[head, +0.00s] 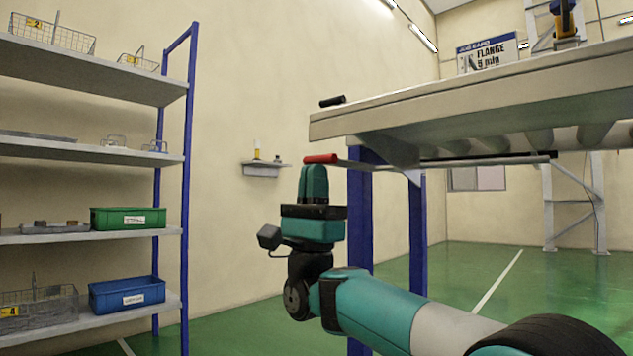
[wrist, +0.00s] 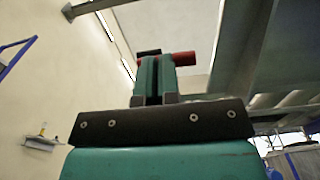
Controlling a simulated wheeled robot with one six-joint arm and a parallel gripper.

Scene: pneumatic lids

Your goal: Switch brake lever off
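The brake lever has a red grip (head: 320,158) on a grey rod under the edge of the raised table. Its red end also shows in the wrist view (wrist: 184,58), beside and behind my fingertips. My gripper (head: 314,169) points upward, with its tips just below the red grip in the head view. In the wrist view my gripper (wrist: 156,62) has its two green fingers close together, with only a thin dark gap and nothing seen between them. It looks shut and empty. Whether the tips touch the grip cannot be told.
The raised table (head: 400,108) with rollers overhangs at the right, on blue legs (head: 360,230). A black handle (head: 332,101) shows at its top corner. A shelf rack (head: 100,152) with a green bin (head: 128,218) and a blue bin (head: 127,294) stands left. A small wall shelf (head: 263,170) is behind.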

